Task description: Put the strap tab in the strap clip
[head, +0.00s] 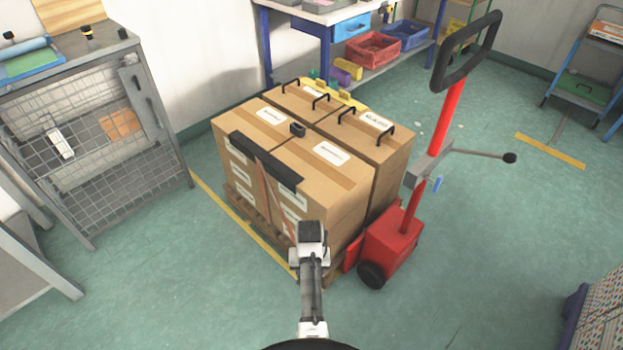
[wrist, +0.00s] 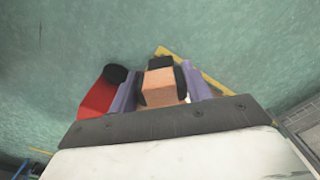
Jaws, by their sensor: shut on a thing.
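My gripper shows in the wrist view with its two purple fingers (wrist: 160,90) shut on an orange-tan block with dark parts, which I take to be the strap tab (wrist: 159,84). In the head view my gripper (head: 311,238) is low in front of the near face of the boxes, close to their front corner. The fingertips and the tab are hidden there. An orange strap (head: 268,197) runs from a black edge guard (head: 265,163) down the box face towards my gripper. A small black block, perhaps the strap clip (head: 297,130), sits on top of the boxes.
Several cardboard boxes (head: 330,158) stand on a wooden pallet (head: 243,203). A red pallet truck (head: 391,243) stands close on their right. A grey wire cage (head: 95,140) stands at left. The green floor is clear in front.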

